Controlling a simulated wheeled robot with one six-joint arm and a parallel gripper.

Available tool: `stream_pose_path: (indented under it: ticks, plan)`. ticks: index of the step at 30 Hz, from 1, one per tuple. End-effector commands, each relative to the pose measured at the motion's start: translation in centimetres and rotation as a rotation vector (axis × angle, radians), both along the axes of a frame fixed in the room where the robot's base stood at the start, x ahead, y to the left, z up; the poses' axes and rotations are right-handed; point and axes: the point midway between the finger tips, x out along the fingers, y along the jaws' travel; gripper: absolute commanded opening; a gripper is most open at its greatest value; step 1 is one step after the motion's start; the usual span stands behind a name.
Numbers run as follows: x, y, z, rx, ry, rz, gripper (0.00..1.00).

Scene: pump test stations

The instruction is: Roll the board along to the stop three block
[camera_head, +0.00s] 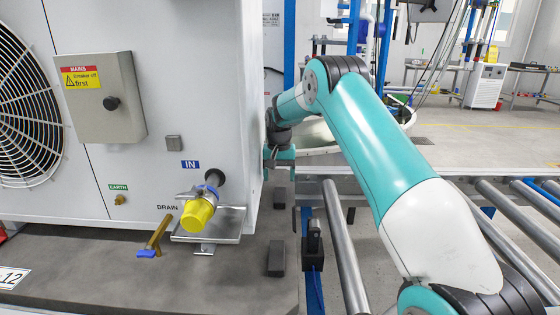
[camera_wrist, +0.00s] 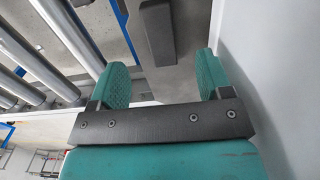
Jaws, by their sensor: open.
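The board (camera_head: 150,275) is a grey slab under the white pump unit (camera_head: 200,120). In the wrist view a dark block (camera_wrist: 157,32) lies on a grey surface beyond my fingers.
Metal rollers (camera_head: 345,250) run to the right of the board, and more (camera_wrist: 60,45) show in the wrist view. A yellow-capped inlet (camera_head: 198,215) and a brass drain tap (camera_head: 155,240) stick out of the unit. Open floor (camera_head: 470,145) lies behind at the right.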

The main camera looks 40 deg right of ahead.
Motion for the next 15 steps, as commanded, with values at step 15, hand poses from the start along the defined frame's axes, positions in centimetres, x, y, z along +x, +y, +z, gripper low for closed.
stream_pose_path:
  ticks: [15]
  plan:
    - [-0.1, -0.3, -8.3, 0.000, 0.000, -0.003, 0.72]
